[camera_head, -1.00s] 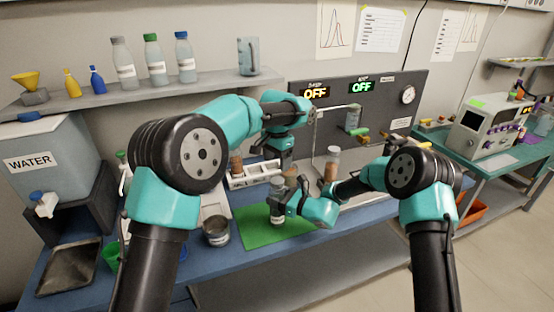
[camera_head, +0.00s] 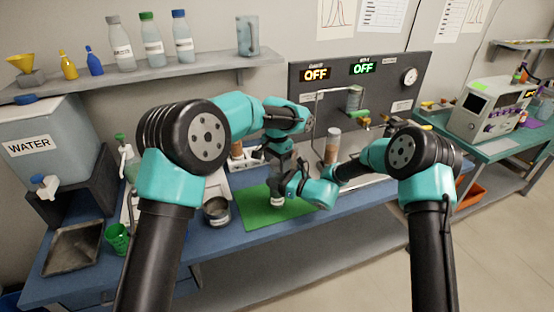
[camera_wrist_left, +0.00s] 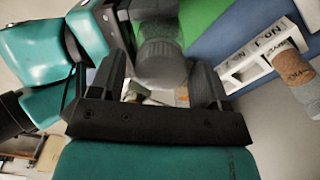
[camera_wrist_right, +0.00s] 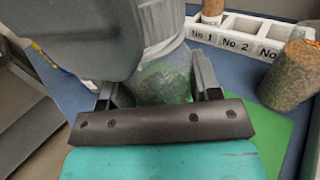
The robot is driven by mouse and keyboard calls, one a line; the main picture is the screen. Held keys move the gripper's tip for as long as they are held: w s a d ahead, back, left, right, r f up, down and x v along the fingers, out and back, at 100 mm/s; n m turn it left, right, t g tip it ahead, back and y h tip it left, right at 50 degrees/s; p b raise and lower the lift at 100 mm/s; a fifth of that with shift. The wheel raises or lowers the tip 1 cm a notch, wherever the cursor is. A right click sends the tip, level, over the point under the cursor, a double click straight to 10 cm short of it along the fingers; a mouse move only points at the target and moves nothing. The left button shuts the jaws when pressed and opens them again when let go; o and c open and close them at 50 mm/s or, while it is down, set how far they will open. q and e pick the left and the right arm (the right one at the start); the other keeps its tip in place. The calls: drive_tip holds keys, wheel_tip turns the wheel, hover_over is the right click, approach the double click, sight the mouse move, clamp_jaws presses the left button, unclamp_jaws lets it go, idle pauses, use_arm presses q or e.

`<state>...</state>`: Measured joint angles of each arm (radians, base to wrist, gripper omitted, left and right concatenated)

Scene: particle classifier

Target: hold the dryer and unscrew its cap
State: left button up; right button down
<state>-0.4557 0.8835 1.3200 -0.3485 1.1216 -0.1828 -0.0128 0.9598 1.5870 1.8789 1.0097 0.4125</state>
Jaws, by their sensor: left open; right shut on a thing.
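The dryer (camera_head: 277,200) is a clear container on the green mat, mostly hidden by my grippers in the head view. My right gripper (camera_wrist_right: 160,90) is shut around its body, which appears between the fingers as a clear wall with greenish content. My left gripper (camera_wrist_left: 165,80) is open above it, pointing down. The dryer's dark grey ribbed cap (camera_wrist_left: 162,65) is on the container and lies between the left fingers, with a gap showing at its sides. Whether either finger touches the cap cannot be told.
The green mat (camera_head: 255,208) lies on the blue bench. A metal bowl (camera_head: 216,211) stands left of it. A white numbered rack (camera_wrist_right: 240,38) and a cork-coloured cylinder (camera_wrist_right: 290,75) are close by. A panel with OFF displays (camera_head: 345,75) stands behind.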

sight(277, 162)
use_arm(q)
drive_tip(key=c, duration=1.1)
idle(0.5)
drive_tip(key=shift+r, duration=0.65)
drive_tip(key=shift+r, duration=0.35)
drive_tip(key=shift+r, duration=0.15)
drive_tip(key=shift+r, duration=2)
use_arm(e)
drive_tip(key=shift+c, duration=1.2)
unclamp_jaws()
drive_tip(key=shift+s+d, duration=0.1)
drive_tip(key=shift+d, duration=0.05)
